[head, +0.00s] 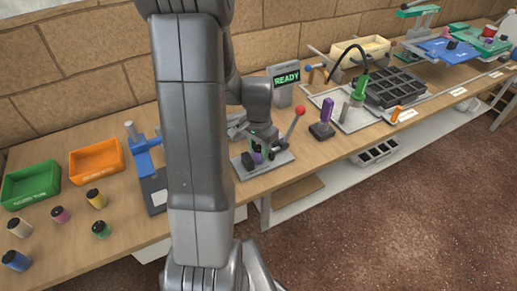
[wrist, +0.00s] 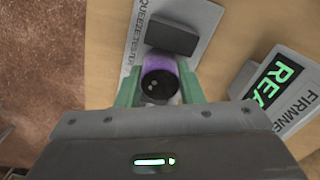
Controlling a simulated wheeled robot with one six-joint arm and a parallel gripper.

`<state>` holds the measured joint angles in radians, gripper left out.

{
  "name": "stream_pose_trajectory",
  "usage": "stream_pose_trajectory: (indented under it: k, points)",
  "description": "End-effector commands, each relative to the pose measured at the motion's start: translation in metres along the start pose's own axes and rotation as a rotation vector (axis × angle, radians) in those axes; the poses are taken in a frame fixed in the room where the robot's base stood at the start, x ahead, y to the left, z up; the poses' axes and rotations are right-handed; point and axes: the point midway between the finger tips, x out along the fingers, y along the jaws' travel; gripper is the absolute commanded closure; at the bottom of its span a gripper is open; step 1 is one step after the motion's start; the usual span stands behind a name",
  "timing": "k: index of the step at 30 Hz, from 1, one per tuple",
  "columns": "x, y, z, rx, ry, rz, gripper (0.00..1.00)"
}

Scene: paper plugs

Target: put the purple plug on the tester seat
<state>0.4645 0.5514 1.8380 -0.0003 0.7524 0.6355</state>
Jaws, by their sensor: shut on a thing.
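The purple plug (wrist: 185,80) has a black end cap and is held between the green fingers of my gripper (wrist: 160,84) in the wrist view. My gripper is shut on it. In the head view the plug (head: 257,157) shows as a small purple patch among my gripper's fingers, partly hidden. The squeeze tester's grey plate (wrist: 202,17) lies below the plug, with a dark block (wrist: 172,37) just beyond it. In the head view the tester plate (head: 284,158) sits near the table's front edge. I cannot tell whether the plug touches the seat.
A lever with a red ball (head: 300,110) rises right of my gripper. A display reading READY (head: 286,79) stands behind. A purple-handled tool (head: 326,110) is to the right. Green (head: 30,184) and orange (head: 96,160) trays and several plugs are at left.

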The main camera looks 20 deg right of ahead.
Motion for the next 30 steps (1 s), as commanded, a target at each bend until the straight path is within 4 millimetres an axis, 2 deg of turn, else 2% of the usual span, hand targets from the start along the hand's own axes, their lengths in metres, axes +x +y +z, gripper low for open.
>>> stream_pose_trajectory:
  k: [11,12,15,25,30]
  points:
    - [0.005,0.000,0.000,0.000,0.001,0.000,0.88]
    - [0.004,0.000,0.000,0.000,0.001,0.000,0.60]
    - [0.004,0.000,0.000,0.000,0.000,0.000,0.44]
    - [0.000,0.000,0.000,0.000,0.001,0.000,0.44]
    - [-0.020,-0.001,-0.001,0.000,0.004,-0.003,0.44]
